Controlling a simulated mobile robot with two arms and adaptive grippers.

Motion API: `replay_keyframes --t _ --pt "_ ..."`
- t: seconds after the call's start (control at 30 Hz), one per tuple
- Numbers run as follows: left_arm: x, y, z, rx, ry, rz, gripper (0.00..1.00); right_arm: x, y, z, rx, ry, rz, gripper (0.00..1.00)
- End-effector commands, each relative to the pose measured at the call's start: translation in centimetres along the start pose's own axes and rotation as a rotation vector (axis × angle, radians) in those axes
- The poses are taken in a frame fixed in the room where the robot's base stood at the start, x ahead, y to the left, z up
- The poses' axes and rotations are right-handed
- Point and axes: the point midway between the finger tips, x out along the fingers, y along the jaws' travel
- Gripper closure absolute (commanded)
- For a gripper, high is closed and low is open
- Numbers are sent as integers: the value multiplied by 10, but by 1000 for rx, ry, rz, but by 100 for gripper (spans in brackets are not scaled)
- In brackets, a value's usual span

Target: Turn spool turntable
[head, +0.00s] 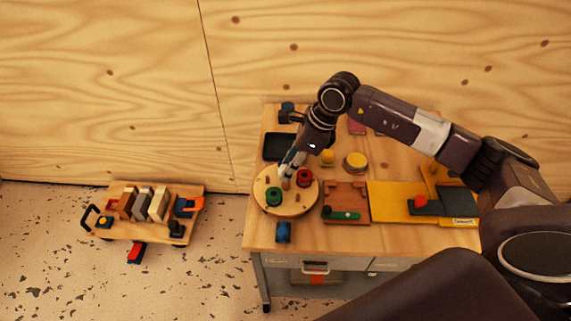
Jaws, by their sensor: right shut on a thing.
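The spool turntable (289,207) is a round wooden disc on the left part of the workbench. A green spool (274,195) and a red spool (305,178) stand on it. My right gripper (285,175) points down over the back of the disc, between the two spools. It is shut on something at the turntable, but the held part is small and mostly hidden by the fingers. My left gripper is not in view.
A brown wooden holder (345,202) and a yellow board (391,203) lie to the right. A wooden cart (150,231) stands apart on the left.

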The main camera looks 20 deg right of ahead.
Motion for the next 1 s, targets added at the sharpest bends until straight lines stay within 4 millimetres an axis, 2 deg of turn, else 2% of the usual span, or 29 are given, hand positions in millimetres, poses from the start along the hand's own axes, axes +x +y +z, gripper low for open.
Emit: replay_keyframes --t 0.53,0.57,0.7,1.0 --pt "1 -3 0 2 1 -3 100 0 1 -1 -4 0 1 100" --pt "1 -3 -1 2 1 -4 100 0 1 -1 -4 1 1 69" --pt "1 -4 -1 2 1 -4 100 0 1 -1 -4 1 1 54" --pt "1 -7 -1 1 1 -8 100 -1 1 -1 -4 1 1 53"
